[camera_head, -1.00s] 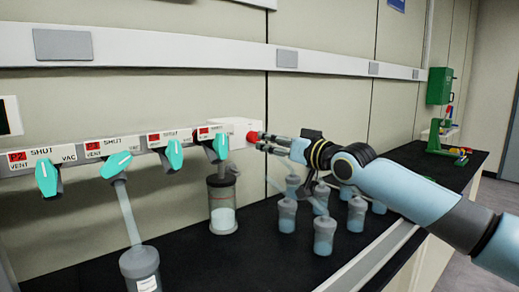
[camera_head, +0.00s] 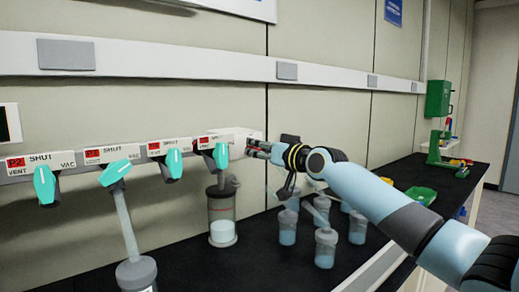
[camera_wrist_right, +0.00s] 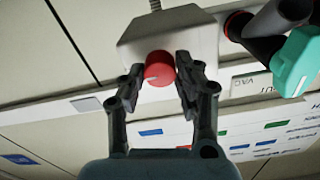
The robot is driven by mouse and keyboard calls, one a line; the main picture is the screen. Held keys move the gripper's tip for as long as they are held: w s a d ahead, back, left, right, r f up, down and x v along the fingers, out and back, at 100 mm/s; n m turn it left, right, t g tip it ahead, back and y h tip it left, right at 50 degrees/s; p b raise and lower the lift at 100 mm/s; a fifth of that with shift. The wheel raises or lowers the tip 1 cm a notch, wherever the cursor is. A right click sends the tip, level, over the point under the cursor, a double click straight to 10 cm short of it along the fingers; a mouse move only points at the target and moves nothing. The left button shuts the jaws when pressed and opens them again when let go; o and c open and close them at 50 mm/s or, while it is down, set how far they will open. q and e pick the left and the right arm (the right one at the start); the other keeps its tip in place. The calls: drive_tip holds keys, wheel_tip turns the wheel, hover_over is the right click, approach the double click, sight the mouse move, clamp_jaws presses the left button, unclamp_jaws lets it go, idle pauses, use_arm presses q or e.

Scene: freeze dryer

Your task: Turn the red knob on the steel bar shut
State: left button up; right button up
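The red knob (camera_wrist_right: 159,69) sits on the end of a pale steel block (camera_wrist_right: 165,35) in the right wrist view, with a light mark on its face. The two dark fingers of my right gripper (camera_wrist_right: 160,78) stand one on each side of the knob, close to it. I cannot tell whether they touch it. In the head view my right gripper (camera_head: 256,148) is at the right end of the steel bar (camera_head: 80,158) and largely hides the knob. My left gripper is not in view.
Several teal-handled valves (camera_head: 172,164) line the bar, with a flask (camera_head: 222,222) hanging near the right end. Several lidded jars (camera_head: 326,247) stand on the black bench below my right arm. A green tray (camera_head: 420,196) and green stand (camera_head: 437,110) are farther right.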

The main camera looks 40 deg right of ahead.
clamp_jaws()
drive_tip(key=shift+f+n+b, duration=0.15)
drive_tip(key=shift+n+b, duration=0.45)
drive_tip(key=shift+b, duration=0.3)
drive_tip(key=n+b, duration=1)
drive_tip(key=n, duration=0.6)
drive_tip(key=shift+a+n+b, duration=0.15)
drive_tip(key=shift+n+b, duration=0.2)
drive_tip(key=shift+n, duration=0.05)
drive_tip(key=o, duration=0.8)
unclamp_jaws()
